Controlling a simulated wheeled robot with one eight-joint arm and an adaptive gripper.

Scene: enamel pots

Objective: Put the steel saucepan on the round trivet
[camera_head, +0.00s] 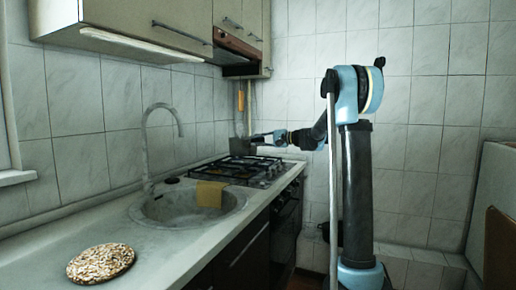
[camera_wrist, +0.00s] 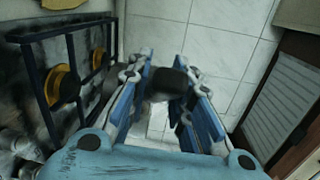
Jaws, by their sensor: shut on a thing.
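The steel saucepan (camera_head: 236,147) is a small grey shape in the head view, over the far part of the gas hob near the back wall. My gripper (camera_head: 259,137) reaches to it from the right. In the wrist view, my gripper's blue fingers (camera_wrist: 168,98) are on either side of a dark rounded piece (camera_wrist: 169,82), which looks like the saucepan's handle. The pan's body is not clear there, and I cannot tell whether its base touches the hob. The round trivet (camera_head: 100,263), pale and mottled, lies bare on the near counter.
The gas hob (camera_head: 245,171) has dark grates; its burners also show in the wrist view (camera_wrist: 68,87). A sink (camera_head: 180,210) with a tall tap (camera_head: 146,140) lies between hob and trivet. A mustard cloth (camera_head: 211,193) hangs over its rim. Utensils (camera_head: 241,98) hang behind.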

